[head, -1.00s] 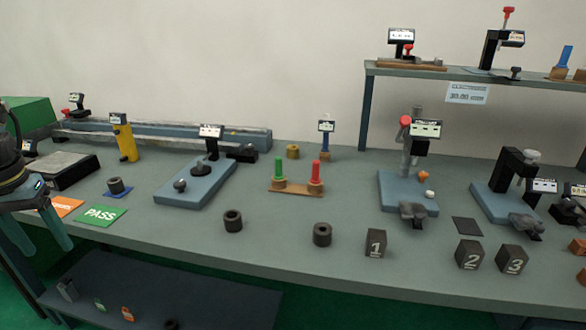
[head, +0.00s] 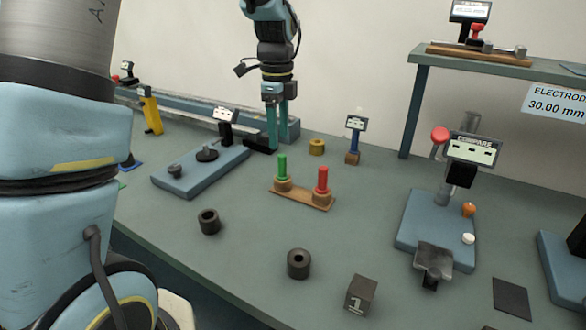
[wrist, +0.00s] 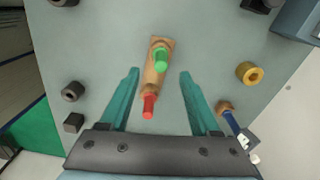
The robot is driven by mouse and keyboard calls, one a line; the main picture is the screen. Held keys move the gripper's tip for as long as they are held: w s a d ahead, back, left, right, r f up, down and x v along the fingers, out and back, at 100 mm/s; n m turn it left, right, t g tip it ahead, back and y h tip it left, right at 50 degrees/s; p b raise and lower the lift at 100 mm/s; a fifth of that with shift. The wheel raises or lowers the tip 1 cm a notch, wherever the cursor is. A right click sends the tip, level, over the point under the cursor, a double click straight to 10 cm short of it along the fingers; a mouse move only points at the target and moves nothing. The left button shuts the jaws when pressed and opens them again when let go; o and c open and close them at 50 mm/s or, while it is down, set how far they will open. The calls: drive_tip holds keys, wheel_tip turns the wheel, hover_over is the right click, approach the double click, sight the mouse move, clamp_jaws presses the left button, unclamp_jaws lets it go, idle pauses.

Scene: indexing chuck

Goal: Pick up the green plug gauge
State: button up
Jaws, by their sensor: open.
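The green plug gauge (head: 282,167) stands upright in the left seat of a small wooden stand (head: 302,198). The red plug gauge (head: 322,181) stands in the right seat. In the wrist view the gripper (wrist: 157,72) is open and empty. The green gauge (wrist: 161,58) lies between the finger lines, beyond the tips, and the red gauge (wrist: 149,104) is nearer the palm in that view. No finger appears to touch either gauge.
A blue plate with a gauge (head: 195,172) is left of the stand. A brass ring (head: 317,147) and a blue-handled gauge (head: 354,140) stand behind. Dark rings (head: 209,221) and (head: 299,263) and block 1 (head: 360,295) are in front. A comparator (head: 440,225) is to the right.

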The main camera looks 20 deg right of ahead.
sight(282, 155)
wheel_tip(282, 155, down, 3)
drive_tip(key=shift+f, duration=0.2)
drive_tip(key=shift+s+d+f+p, duration=0.15)
drive_tip(key=shift+f+p, duration=0.6)
drive_tip(key=shift+f, duration=0.65)
drive_tip(key=shift+d+f+p, duration=0.15)
drive_tip(key=shift+f+p, duration=0.55)
drive_tip(key=shift+f, duration=0.7)
clamp_jaws()
